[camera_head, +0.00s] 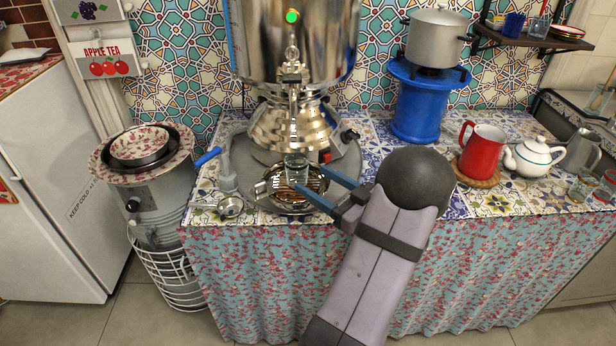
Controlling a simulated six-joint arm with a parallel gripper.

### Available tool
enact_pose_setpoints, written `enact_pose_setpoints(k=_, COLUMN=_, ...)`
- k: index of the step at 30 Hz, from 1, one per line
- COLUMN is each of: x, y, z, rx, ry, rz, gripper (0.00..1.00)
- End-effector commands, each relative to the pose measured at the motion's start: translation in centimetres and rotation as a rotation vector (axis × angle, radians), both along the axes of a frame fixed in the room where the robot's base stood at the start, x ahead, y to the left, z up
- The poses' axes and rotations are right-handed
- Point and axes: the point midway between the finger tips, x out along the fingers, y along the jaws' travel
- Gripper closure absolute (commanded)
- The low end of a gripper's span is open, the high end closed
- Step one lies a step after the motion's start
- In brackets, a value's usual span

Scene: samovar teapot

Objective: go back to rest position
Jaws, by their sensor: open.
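My gripper (311,178) is at the front of the samovar, with its two blue fingers spread apart and pointing left. My arm reaches in from the bottom, right of centre, over the table's front edge.
A red pitcher (483,152), a white teapot (533,157) and a grey metal jug (580,152) stand on the right. Behind them is a blue burner (417,108) carrying a metal pot (436,40). A small strainer (230,207) lies left of the drip tray.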

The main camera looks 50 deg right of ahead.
Motion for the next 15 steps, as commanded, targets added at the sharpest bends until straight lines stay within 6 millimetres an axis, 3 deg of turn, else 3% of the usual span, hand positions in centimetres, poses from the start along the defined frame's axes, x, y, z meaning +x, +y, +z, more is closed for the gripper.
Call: enact_pose_setpoints(k=15, x=-0.7, y=0.02, z=0.01, rx=0.0, ry=0.0, rz=0.0, gripper=0.38)
